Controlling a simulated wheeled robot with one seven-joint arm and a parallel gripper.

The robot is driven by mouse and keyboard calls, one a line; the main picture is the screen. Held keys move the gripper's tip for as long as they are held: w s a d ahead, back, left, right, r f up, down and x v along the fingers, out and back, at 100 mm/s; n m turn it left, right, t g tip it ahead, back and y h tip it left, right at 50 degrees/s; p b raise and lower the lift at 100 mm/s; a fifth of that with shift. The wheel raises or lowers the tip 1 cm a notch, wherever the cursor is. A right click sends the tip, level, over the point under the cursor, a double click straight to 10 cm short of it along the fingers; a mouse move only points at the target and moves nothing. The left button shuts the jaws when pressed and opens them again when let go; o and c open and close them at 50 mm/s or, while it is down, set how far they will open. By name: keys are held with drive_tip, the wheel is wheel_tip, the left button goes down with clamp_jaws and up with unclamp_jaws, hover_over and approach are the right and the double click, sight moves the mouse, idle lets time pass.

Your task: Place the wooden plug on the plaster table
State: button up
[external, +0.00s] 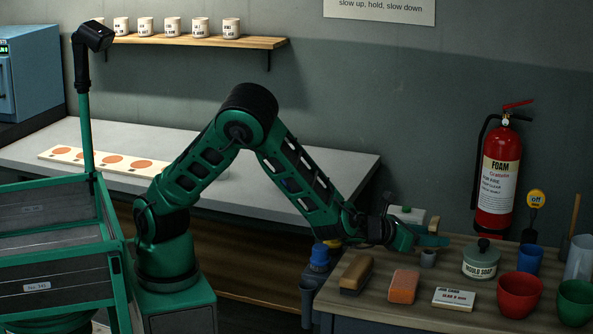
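My gripper (428,243) is low over the back left of the wooden-topped table (450,321) at the right. Its fingers are small and dark here, so I cannot tell whether they are open or shut. A small tan, wood-coloured piece (433,224) shows just behind the fingers; I cannot tell whether it is the wooden plug or whether the gripper touches it. A small grey cup (428,259) stands just below the fingers. A pale grey table (330,172) runs along the wall behind my arm; I cannot tell which table is the plaster table.
A brush (357,275), orange block (403,286), labelled white block (454,299), mould soap jar (482,260), and red (520,295) and green (575,302) cups crowd the wooden top. A pale box (408,214) and fire extinguisher (497,185) are behind. The pale table's right part is clear.

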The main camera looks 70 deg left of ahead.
drive_tip(key=v, duration=1.2)
idle(0.5)
